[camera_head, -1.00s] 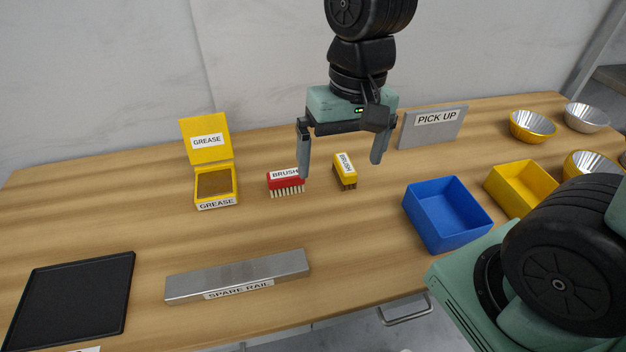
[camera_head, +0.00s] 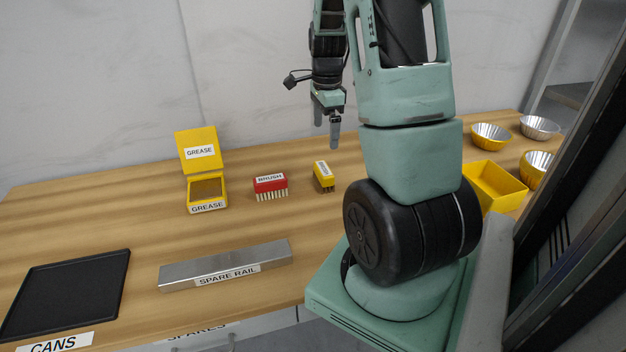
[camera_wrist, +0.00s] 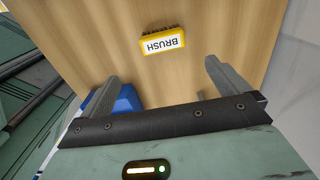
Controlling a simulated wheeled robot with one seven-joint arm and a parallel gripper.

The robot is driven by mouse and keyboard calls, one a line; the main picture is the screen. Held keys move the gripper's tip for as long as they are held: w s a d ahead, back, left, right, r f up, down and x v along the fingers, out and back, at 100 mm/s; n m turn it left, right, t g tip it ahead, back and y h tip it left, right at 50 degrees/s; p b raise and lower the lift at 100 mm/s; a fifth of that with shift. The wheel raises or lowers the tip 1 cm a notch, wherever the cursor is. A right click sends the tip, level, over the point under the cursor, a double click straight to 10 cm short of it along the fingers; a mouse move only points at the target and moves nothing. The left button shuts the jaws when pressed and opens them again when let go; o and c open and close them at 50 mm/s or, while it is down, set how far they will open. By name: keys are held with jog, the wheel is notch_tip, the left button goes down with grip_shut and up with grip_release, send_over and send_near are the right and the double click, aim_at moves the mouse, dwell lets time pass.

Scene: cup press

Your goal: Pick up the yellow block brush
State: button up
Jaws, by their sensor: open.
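The yellow block brush (camera_head: 323,176) stands on the wooden table with dark bristles down and a white BRUSH label on its top. In the wrist view the yellow brush (camera_wrist: 162,43) lies ahead of the fingers, beyond the gap between them, and nothing touches it. My gripper (camera_head: 334,142) is open and empty, above the table and just behind and right of the brush in the head view. Its two fingers (camera_wrist: 160,80) are spread wide in the wrist view. A red brush (camera_head: 270,187) with pale bristles stands left of the yellow one.
An open yellow grease box (camera_head: 207,205) stands left of the red brush. A metal spare rail (camera_head: 226,265) and a black tray (camera_head: 64,293) lie nearer the front. A blue bin (camera_wrist: 126,100) shows beside one finger. A yellow bin (camera_head: 494,190) and several bowls are at the right.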

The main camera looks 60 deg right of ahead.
aim_at(324, 168)
notch_tip(324, 168, down, 10)
jog(key=shift+p, duration=0.45)
jog(key=shift+w+d+f+p, duration=0.15)
jog(key=shift+f+p, duration=0.5)
jog(key=shift+f, duration=2)
jog(key=c, duration=1)
jog(key=shift+r, duration=0.1)
notch_tip(324, 168, up, 10)
jog(key=shift+f+b, duration=0.1)
jog(key=shift+b, duration=0.55)
jog(key=o, duration=0.4)
jog(key=shift+c, duration=1.1)
